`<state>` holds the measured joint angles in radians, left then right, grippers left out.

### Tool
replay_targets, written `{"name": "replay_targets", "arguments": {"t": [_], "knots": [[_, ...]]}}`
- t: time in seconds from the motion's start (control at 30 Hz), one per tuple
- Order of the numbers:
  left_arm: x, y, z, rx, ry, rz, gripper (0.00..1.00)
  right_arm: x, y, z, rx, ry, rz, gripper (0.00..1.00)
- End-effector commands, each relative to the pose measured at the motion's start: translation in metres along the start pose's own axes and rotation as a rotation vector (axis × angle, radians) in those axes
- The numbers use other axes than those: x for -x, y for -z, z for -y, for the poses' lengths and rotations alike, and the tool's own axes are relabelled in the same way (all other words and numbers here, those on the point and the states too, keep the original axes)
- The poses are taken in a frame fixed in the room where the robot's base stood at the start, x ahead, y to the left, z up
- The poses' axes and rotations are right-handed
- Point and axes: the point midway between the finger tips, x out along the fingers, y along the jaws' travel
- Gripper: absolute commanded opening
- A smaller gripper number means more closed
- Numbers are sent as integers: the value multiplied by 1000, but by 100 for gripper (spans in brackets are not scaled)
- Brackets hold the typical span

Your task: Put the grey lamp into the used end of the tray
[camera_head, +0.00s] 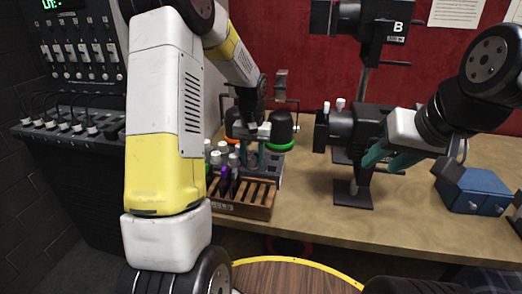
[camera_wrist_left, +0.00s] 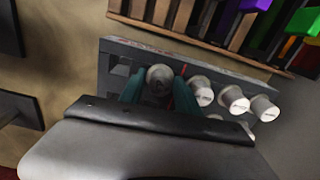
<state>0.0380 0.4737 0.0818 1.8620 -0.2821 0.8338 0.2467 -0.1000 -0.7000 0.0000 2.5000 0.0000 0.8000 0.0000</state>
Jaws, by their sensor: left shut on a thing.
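My left gripper (camera_head: 253,157) is shut on a grey lamp, whose round top shows between the teal fingers in the left wrist view (camera_wrist_left: 160,79). The lamp is over or in the grey tray (camera_wrist_left: 215,63); I cannot tell whether it is seated. Several pale-capped lamps (camera_wrist_left: 235,98) stand in the tray to the right of the held lamp. Dark openings show at the tray's left end. In the head view the tray (camera_head: 274,171) is partly hidden by the gripper. My right gripper (camera_head: 383,164) is open and empty above the table.
A wooden slotted rack (camera_head: 243,210) with purple and dark pieces stands in front of the tray. Black and green-rimmed round fixtures (camera_head: 280,130) stand close behind the left gripper. A black stand (camera_head: 353,195) and a blue box (camera_head: 474,190) are to the right. The table's front middle is clear.

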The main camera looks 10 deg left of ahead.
Motion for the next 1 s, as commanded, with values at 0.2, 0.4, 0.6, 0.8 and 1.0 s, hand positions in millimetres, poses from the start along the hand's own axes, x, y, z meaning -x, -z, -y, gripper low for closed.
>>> {"name": "replay_targets", "arguments": {"t": [0.2, 0.4, 0.6, 0.8, 1.0], "knots": [[0, 0, 0, 0, 0, 0, 64, 0, 0, 0, 0, 0, 0, 38], [1, 0, 0, 0, 0, 0, 64, 0, 0, 0, 0, 0, 0, 38], [22, 1, 0, 1, -1, -5, 64, 0, 0, 0, 0, 0, 0, 38], [57, 1, 0, -1, 0, -4, 64, 0, 0, 0, 0, 0, 0, 38], [76, 0, 0, 0, -1, -1, 64, 0, 0, 0, 0, 0, 0, 38]]}}
